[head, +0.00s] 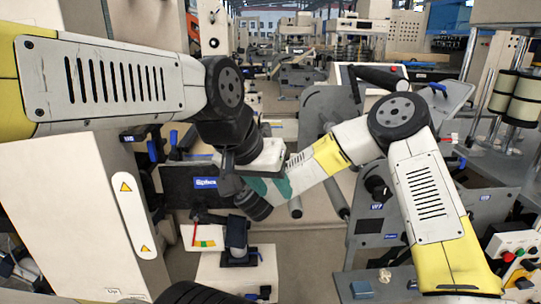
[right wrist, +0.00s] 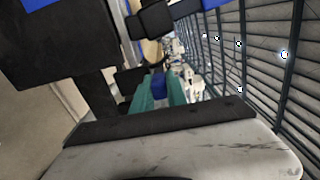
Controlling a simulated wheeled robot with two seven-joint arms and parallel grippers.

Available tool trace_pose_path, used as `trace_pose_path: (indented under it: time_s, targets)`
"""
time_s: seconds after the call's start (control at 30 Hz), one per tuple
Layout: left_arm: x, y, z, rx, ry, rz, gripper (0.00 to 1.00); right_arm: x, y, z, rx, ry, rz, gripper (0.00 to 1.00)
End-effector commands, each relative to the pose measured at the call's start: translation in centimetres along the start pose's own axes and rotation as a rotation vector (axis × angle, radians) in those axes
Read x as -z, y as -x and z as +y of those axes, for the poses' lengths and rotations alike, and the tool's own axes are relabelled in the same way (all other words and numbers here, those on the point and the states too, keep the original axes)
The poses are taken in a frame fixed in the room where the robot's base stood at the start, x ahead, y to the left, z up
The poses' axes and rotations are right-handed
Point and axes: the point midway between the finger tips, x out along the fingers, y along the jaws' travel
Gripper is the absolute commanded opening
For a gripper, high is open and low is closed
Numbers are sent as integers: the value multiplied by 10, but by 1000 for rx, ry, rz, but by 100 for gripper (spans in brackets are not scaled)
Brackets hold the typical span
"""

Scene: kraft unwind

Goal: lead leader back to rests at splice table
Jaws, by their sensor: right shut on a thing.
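The splice table shows in the head view as a dark panel (head: 176,187) with a blue label. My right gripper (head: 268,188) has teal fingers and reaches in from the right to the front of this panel. In the right wrist view its fingers (right wrist: 158,92) are close together with a small blue piece (right wrist: 158,84) between them. I cannot tell whether this piece belongs to the leader. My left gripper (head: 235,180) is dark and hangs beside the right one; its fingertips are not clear. I cannot make out the leader or its rests for sure.
A white block with a dark stand (head: 237,240) is below the grippers. Grey rollers (head: 338,200) and a side plate (head: 385,215) stand to the right. My two wrists are close together.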

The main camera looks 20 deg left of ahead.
Motion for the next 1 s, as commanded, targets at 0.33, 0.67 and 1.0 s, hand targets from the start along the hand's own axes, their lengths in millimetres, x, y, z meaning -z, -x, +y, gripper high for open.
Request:
trace_pose_path:
  time_s: [0.33,0.67,1.0]
  targets:
    - [0,0,0,0,0,0,38,0,0,2,2,0,0,0]
    - [0,0,0,0,0,0,38,0,0,6,1,-1,0,0]
    - [0,0,0,0,0,0,38,0,0,6,0,0,0,43]
